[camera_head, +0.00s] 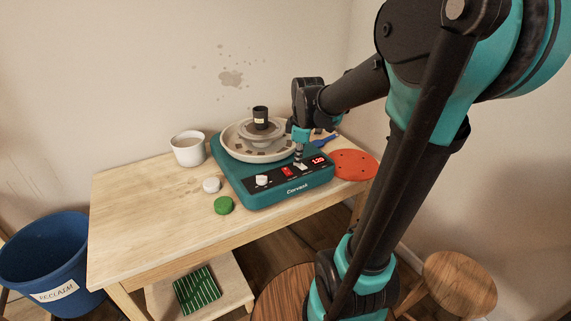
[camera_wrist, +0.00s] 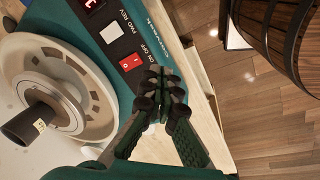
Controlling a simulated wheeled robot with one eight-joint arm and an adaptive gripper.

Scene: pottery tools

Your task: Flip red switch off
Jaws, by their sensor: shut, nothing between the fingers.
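The red switch (camera_head: 287,171) is set in the front panel of the teal pottery wheel (camera_head: 262,197), left of a white switch. In the wrist view the red switch (camera_wrist: 130,63) lies beside the printed words ON OFF, and the wheel's teal body (camera_wrist: 62,20) shows around the panel. My gripper (camera_head: 299,160) is over the panel, near the white switch. In the wrist view my gripper (camera_wrist: 158,78) is shut and empty, with its tips close to the red switch's right side. I cannot tell whether they touch it.
A white FWD REV switch (camera_wrist: 109,33) sits beside the red one. A white mug (camera_head: 188,150), green disc (camera_head: 223,205) and orange disc (camera_head: 353,164) are nearby. The left of the wooden table (camera_head: 130,220) is clear.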

